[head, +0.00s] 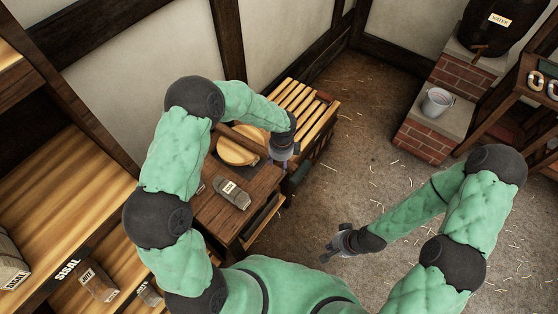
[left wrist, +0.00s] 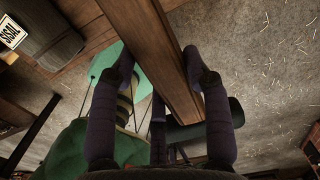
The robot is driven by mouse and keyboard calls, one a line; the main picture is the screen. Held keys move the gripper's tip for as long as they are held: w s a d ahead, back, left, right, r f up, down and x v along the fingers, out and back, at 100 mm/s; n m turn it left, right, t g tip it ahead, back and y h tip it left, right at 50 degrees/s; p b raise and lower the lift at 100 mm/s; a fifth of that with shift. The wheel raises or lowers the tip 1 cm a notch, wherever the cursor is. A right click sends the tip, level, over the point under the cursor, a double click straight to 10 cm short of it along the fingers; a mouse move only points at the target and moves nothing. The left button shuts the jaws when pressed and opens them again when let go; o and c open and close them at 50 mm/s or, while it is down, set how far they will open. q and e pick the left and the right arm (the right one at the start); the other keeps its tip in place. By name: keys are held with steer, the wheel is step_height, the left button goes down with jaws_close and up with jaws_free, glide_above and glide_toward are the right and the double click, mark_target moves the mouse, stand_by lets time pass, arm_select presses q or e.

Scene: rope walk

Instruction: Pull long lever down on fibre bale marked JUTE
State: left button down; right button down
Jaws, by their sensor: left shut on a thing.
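My left gripper (head: 283,160) is over the right end of a wooden workbench in the head view. In the left wrist view a long wooden bar (left wrist: 150,60), which looks like the lever, runs between its two fingers (left wrist: 158,62), and the gripper is shut on it. A grey bale (head: 232,193) with a small white label lies on the bench, left of and below the gripper. A grey bale in the left wrist view (left wrist: 45,28) has a label reading SISAL.
The workbench (head: 262,184) has a round pale wooden piece (head: 238,148) on top. A slatted rack (head: 305,102) stands behind. Shelves marked SISAL (head: 68,268) hold labelled bales at left. A bucket (head: 436,102) stands on brick steps at right. The strewn floor between is open.

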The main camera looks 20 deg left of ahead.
arm_select(q)
steer(key=f+b, duration=0.2)
steer(key=f+y+b, duration=0.1)
steer(key=shift+s+d+f, duration=0.1)
steer(key=shift+d+f, duration=0.2)
steer(key=shift+f, duration=0.1)
steer(key=shift+s, duration=0.15)
steer(key=shift+f, duration=0.15)
steer(key=c, duration=0.7)
jaws_free()
steer(key=shift+o, duration=0.7)
steer(key=shift+f, duration=0.1)
